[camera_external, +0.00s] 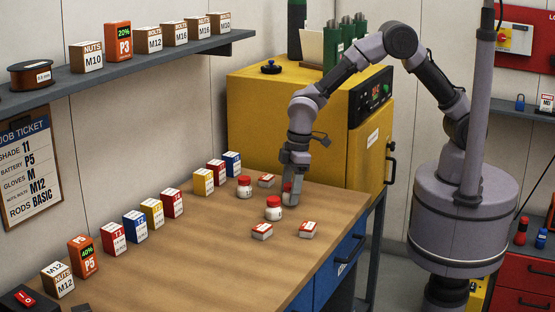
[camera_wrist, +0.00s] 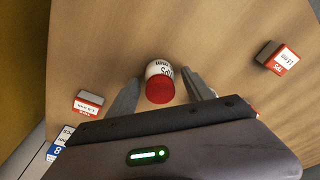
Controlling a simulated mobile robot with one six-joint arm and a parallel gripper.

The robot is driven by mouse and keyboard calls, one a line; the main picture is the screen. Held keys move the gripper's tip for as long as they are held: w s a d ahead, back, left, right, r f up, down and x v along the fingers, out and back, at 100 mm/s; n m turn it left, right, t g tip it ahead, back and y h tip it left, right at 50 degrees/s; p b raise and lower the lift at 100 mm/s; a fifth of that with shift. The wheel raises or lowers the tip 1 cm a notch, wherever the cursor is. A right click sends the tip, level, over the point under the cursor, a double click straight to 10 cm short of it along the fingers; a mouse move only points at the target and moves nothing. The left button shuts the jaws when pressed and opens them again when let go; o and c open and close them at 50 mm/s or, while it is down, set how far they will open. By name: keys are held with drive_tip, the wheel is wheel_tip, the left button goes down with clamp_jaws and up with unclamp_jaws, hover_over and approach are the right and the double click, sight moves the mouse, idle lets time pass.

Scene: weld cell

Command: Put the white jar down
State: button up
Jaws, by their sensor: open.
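A white jar with a red lid (camera_wrist: 160,86) stands between the two fingers of my gripper (camera_wrist: 161,84) in the wrist view. The fingers are open, one on each side, with a gap visible between each and the jar. In the external view my gripper (camera_external: 293,178) points down at the right part of the wooden workbench (camera_external: 190,245), and its fingers mostly hide this jar (camera_external: 287,187). The jar appears to rest upright on the bench. Two similar white jars with red lids stand nearby, one to the left (camera_external: 244,187) and one in front (camera_external: 274,209).
Small red-and-white boxes lie around the jars, one behind (camera_external: 266,181) and two in front (camera_external: 262,231) (camera_external: 308,229). A row of coloured boxes (camera_external: 151,212) stands along the wall side. A yellow cabinet (camera_external: 280,105) stands behind the bench. The front middle of the bench is clear.

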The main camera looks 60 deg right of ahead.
wheel_tip(320, 180, up, 12)
drive_tip(key=s+d+p, duration=0.1)
drive_tip(key=p, duration=0.3)
drive_tip(key=shift+s+d, duration=0.15)
drive_tip(key=shift+r, duration=0.2)
drive_tip(key=s+d+r+m+t+p, duration=0.2)
drive_tip(key=s+d+r+m+p, duration=0.3)
drive_tip(key=s+d+r+m, duration=0.9)
drive_tip(key=s+d+f+t+b, duration=0.2)
drive_tip(key=s+d+f+b, duration=0.3)
drive_tip(key=d+b, duration=0.3)
drive_tip(key=shift+s+d+f+n+t+y+b, duration=0.3)
drive_tip(key=shift+s+d+f+y+b, duration=0.1)
drive_tip(key=shift+s+b, duration=0.15)
drive_tip(key=shift+s, duration=0.1)
drive_tip(key=shift+o, duration=0.4)
